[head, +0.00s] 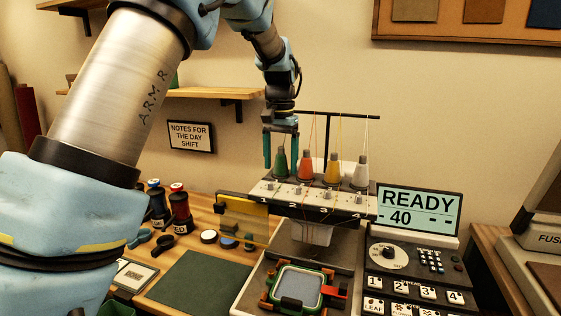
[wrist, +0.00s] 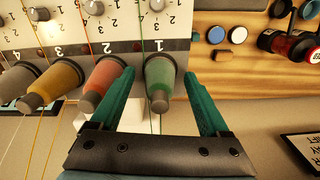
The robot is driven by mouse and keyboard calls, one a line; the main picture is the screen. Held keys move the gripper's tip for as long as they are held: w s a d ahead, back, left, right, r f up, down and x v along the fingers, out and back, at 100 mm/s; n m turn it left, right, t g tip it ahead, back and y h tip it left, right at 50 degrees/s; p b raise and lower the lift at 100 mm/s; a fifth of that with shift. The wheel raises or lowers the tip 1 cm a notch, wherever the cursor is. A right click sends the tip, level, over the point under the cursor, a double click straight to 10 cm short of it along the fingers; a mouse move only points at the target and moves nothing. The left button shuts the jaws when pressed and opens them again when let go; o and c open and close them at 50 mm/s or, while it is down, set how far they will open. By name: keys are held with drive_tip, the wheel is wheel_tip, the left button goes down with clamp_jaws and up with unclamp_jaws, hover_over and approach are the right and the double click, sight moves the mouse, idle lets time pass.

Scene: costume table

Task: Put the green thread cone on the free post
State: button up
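The green thread cone (head: 281,163) stands upright at the left end of the row on the embroidery machine, at the spot marked 1. My gripper (head: 281,163) is above it, pointing down, with its teal fingers on either side of the cone. In the wrist view the green cone (wrist: 160,82) sits between the two fingers (wrist: 160,100), with gaps visible on both sides, so the gripper is open. The left finger lies between the green and orange cones. No empty post can be made out; any post under the green cone is hidden.
An orange cone (head: 306,166), a yellow cone (head: 332,169) and a grey cone (head: 360,174) stand close to the right, with threads rising to a rack (head: 327,140). The display (head: 419,206) reads READY 40.

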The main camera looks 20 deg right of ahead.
wheel_tip(320, 180, up, 12)
drive_tip(key=shift+r+b, duration=0.25)
drive_tip(key=shift+b, duration=0.7)
drive_tip(key=w+a+f+n, duration=0.1)
drive_tip(key=a+f+n, duration=0.1)
drive_tip(key=a+f, duration=0.5)
drive_tip(key=w+a+f+n, duration=0.2)
drive_tip(key=a+f, duration=0.2)
drive_tip(key=a, duration=0.8)
drive_tip(key=s+a+f+n, duration=0.2)
drive_tip(key=s+a+f, duration=0.3)
drive_tip(key=s+a, duration=0.2)
drive_tip(key=s+a+f+n+t, duration=0.1)
drive_tip(key=s+a+f+n, duration=0.1)
drive_tip(key=s+a+f, duration=0.4)
drive_tip(key=s+a, duration=0.1)
drive_tip(key=a, duration=0.3)
drive_tip(key=shift+a+n+t, duration=0.3)
drive_tip(key=shift+n, duration=0.1)
